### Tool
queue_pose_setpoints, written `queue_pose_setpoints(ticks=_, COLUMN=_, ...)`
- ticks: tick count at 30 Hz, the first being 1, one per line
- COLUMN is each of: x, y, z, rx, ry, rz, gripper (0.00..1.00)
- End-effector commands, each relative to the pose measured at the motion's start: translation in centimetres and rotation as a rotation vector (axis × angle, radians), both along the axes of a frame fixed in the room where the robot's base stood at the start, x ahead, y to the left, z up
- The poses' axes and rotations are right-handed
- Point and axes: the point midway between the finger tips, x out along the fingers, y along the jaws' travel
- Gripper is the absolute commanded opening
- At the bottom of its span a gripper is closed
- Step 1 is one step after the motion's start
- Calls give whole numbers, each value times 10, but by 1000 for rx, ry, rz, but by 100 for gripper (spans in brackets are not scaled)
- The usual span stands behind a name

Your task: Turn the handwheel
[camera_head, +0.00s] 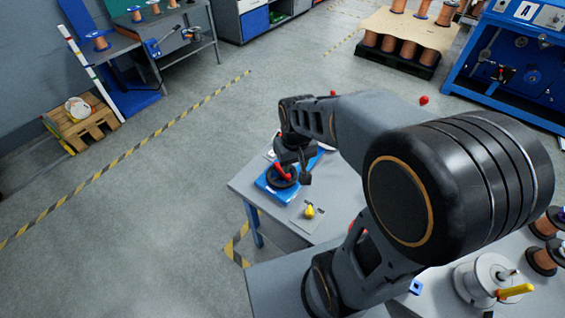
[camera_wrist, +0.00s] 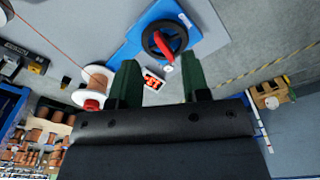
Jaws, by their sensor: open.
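The handwheel is a black ring with a red bar across it, mounted on a blue base plate (camera_wrist: 128,53) on the grey table. In the wrist view the handwheel (camera_wrist: 172,50) lies just beyond my fingertips, near the top centre. In the head view the handwheel (camera_head: 283,180) is at the table's far left corner, partly hidden by my wrist. My gripper (camera_wrist: 159,62) is open, its two dark green fingers apart with nothing held between them. In the head view my gripper (camera_head: 305,168) hangs close over the handwheel; whether it touches cannot be told.
A small display with red digits (camera_wrist: 153,79) sits between my fingers in the wrist view. A white spool (camera_wrist: 98,76) stands left of it. A yellow knob on a plate (camera_head: 309,211) is near the handwheel. Open floor (camera_head: 150,230) lies to the left.

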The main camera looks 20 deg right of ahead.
Motion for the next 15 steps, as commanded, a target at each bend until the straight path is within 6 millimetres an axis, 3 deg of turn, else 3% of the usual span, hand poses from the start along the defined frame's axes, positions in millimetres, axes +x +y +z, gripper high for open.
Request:
queue_pose_setpoints(ticks=3, x=31, y=-1, z=-14, rx=-1, ry=67, rz=55, gripper=43)
queue_pose_setpoints(ticks=10, x=81, y=-1, z=-43, rx=0, ry=107, rz=187, gripper=43)
queue_pose_setpoints(ticks=15, x=112, y=-1, z=-37, rx=-8, ry=45, rz=303, gripper=43)
